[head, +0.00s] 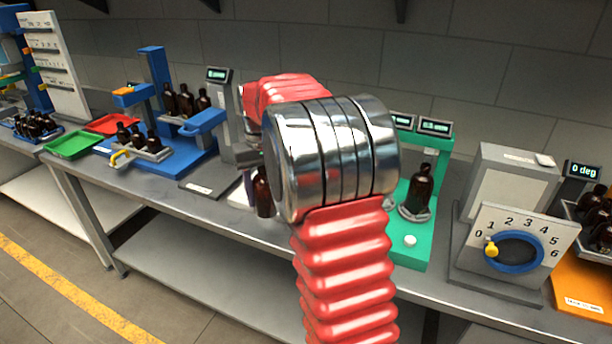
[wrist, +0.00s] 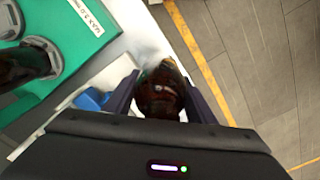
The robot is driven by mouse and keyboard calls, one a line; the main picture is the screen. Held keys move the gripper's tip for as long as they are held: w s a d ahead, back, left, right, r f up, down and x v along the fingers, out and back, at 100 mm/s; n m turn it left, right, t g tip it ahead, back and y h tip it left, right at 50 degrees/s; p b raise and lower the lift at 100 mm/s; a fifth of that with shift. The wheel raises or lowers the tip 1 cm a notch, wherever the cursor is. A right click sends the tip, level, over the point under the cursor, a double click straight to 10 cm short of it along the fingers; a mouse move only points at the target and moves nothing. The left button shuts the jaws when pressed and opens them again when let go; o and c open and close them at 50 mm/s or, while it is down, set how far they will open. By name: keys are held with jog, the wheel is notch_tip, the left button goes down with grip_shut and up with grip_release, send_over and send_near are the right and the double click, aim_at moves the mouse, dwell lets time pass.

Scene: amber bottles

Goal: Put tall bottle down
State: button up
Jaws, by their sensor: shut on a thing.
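My gripper (wrist: 161,98) is shut on a dark amber bottle (wrist: 160,82), with a dark finger on each side of it. In the head view the held bottle (head: 263,194) shows beside my arm, near the front edge of the bench. My arm hides most of the gripper there. I cannot tell whether the bottle's base touches anything. Another amber bottle (head: 421,190) stands upright in a round holder on the green station (head: 408,250), right of my arm. Part of that station also shows at the upper left of the wrist view (wrist: 88,50).
The grey bench (head: 215,207) runs across the view. Left are a blue station (head: 190,152) with several bottles, a red tray (head: 108,123) and a green tray (head: 73,145). Right are a numbered dial unit (head: 515,250) and an orange station (head: 585,285) with bottles. A display post (head: 217,75) stands behind.

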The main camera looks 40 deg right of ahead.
jog(key=w+a+f+n, duration=0.1)
jog(key=a+f, duration=0.2)
jog(key=a, duration=0.7)
jog(key=w+a+f+n, duration=0.1)
jog(key=a+f+n, duration=0.1)
jog(key=a, duration=0.8)
jog(key=shift+w+f, duration=0.35)
jog(key=shift+f, duration=0.5)
